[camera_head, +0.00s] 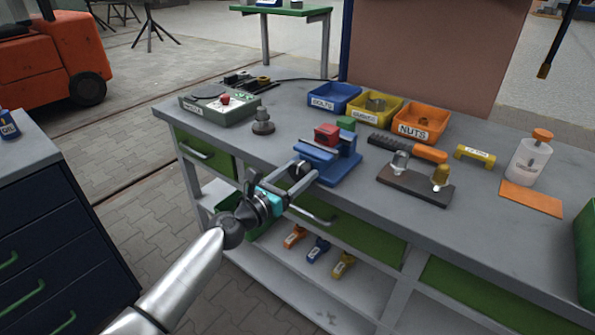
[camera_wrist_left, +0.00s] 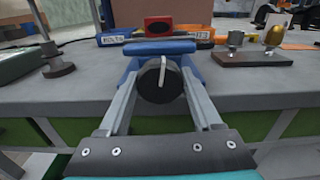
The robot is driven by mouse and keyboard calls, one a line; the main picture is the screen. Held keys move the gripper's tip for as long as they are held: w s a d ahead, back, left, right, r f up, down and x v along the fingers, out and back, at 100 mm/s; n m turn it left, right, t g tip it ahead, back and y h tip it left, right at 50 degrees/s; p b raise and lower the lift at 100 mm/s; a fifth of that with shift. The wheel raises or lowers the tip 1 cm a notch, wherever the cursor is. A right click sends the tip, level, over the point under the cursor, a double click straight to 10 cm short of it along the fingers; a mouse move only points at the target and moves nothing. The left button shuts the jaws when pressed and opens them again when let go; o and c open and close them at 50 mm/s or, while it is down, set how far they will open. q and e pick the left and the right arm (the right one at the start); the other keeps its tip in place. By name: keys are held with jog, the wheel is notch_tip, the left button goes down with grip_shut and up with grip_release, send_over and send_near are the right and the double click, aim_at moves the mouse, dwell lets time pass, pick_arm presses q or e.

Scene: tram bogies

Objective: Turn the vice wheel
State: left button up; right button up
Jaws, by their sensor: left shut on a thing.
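The blue vice (camera_head: 331,159) sits near the front edge of the workbench, with a red block (camera_head: 327,133) at its top. My left gripper (camera_head: 304,178) reaches in from the front left and is at the vice's front. In the left wrist view, the dark round vice wheel (camera_wrist_left: 160,80) with a pale handle bar (camera_wrist_left: 164,70) faces me. The two fingers of my left gripper (camera_wrist_left: 160,95) are on either side of the wheel, shut on it. In the head view the wheel is mostly hidden by the gripper. My right gripper is not in view.
Bins of bolts (camera_head: 334,97), a yellow bin (camera_head: 376,108) and nuts (camera_head: 417,124) stand behind. A grey-green box (camera_head: 220,104) with a red button is at left. A brown block with two knobs (camera_head: 414,186) lies to the right. A drawer handle (camera_head: 311,216) is below the gripper.

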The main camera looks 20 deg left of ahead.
pick_arm(q)
jog(key=n+p, duration=0.2)
jog(key=n, duration=0.1)
jog(key=shift+n, duration=0.4)
jog(key=shift+n+p, duration=0.35)
jog(key=shift+n, duration=0.05)
jog(key=shift+n+p, duration=0.5)
jog(key=shift+n, duration=0.2)
jog(key=shift+n+p, duration=0.4)
jog(key=shift+n, duration=0.1)
jog(key=shift+f+n+p, duration=0.1)
jog(key=shift+n+p, duration=0.2)
jog(key=shift+n, duration=0.2)
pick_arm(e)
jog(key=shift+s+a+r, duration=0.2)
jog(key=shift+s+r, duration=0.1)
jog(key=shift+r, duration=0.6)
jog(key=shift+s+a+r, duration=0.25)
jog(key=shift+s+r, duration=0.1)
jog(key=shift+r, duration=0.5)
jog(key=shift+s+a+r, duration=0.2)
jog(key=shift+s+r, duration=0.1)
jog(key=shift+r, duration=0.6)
pick_arm(q)
jog(key=o, duration=1.4)
